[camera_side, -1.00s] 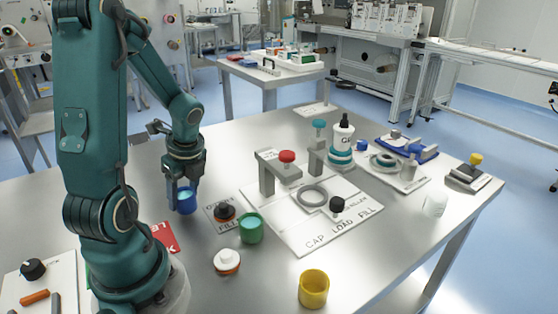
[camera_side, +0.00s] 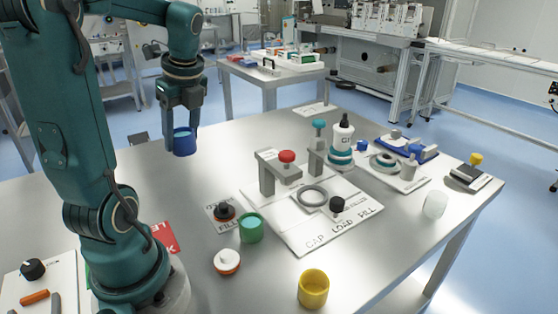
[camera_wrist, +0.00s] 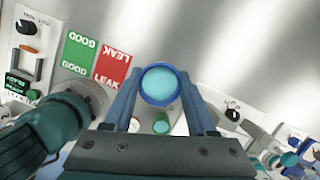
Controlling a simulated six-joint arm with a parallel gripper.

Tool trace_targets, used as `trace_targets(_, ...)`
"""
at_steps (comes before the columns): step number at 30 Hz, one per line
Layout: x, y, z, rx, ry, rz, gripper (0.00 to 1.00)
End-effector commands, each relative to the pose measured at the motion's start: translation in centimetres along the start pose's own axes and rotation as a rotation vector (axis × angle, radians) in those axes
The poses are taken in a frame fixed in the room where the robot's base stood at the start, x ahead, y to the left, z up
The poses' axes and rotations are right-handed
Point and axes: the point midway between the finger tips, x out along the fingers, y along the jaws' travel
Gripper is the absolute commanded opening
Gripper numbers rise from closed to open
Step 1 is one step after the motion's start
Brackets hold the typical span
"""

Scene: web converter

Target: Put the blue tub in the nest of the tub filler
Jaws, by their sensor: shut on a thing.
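The blue tub (camera_side: 184,143) is held upright between the fingers of my gripper (camera_side: 182,128), well above the table. In the wrist view the tub (camera_wrist: 160,85) sits between the two fingertips, with a light-blue inside. The tub filler (camera_side: 318,228) is a white plate marked CAP, LOAD and FILL, to the right of my gripper. Its nest looks to be the grey ring (camera_side: 301,201), which is empty. A red-knobbed post stands behind the ring and a black knob in front.
A green tub (camera_side: 251,228), a white cap with an orange band (camera_side: 227,262) and a yellow tub (camera_side: 313,289) stand in front of the filler. A black button (camera_side: 224,212) is left of it. A bottle (camera_side: 343,138) stands behind. The table's back left is clear.

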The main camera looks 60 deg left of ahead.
Motion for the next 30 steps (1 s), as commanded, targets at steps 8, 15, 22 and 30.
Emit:
trace_targets(8, -1.6, -6.2, -1.8, 0.169, -0.003, -0.050, 0.00)
trace_targets(15, -3.2, -12.3, -6.3, 0.358, -0.004, -0.107, 0.00)
trace_targets(22, -4.3, -16.2, -11.7, 0.519, -0.003, -0.158, 0.00)
trace_targets(30, -4.8, -17.8, -16.1, 0.628, -0.002, -0.193, 0.00)
